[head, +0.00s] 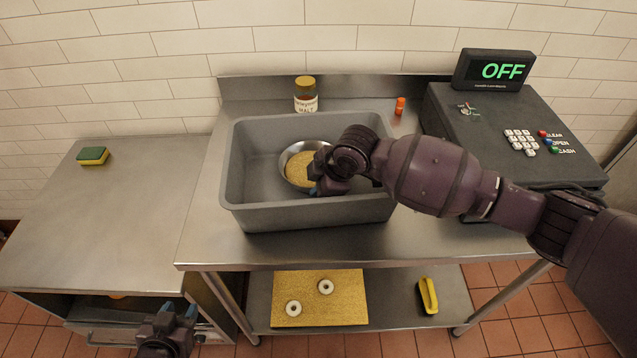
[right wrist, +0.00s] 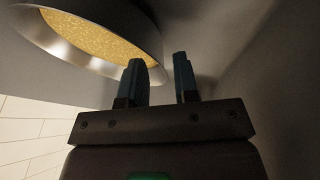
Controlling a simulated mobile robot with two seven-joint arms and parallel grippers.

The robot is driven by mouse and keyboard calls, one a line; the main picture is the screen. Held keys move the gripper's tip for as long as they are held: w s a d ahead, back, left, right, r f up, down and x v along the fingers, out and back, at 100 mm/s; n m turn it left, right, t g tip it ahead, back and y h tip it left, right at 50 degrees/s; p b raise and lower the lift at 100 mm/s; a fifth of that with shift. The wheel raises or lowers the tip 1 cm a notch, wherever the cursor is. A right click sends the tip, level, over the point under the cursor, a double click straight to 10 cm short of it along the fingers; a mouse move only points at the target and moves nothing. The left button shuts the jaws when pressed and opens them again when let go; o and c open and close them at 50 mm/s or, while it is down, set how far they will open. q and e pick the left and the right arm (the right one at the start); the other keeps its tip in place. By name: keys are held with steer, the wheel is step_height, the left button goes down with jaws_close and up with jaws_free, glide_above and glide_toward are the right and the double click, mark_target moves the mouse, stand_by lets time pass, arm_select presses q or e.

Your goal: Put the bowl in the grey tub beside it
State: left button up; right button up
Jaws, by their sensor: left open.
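The metal bowl (head: 287,158), with yellow grainy contents, is inside the grey tub (head: 300,220). It also shows at the upper left of the right wrist view (right wrist: 52,42). I cannot tell whether its base rests flat on the tub floor. My right gripper (head: 316,187) is down inside the tub at the bowl's right front side, partly covering it. In the right wrist view its two fingers (right wrist: 162,78) are apart, with the bowl's rim close behind the left one. My left gripper (head: 180,311) is open and empty, low in front of the left counter.
The tub stands on a steel table (head: 205,225). A labelled jar (head: 305,103) and an orange bottle (head: 399,106) stand behind it; a dark register (head: 500,140) is right. A sponge (head: 92,155) lies on the left counter. A board with two rings (head: 340,300) is below.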

steer(key=v, duration=1.2)
steer(key=shift+f, duration=0.1)
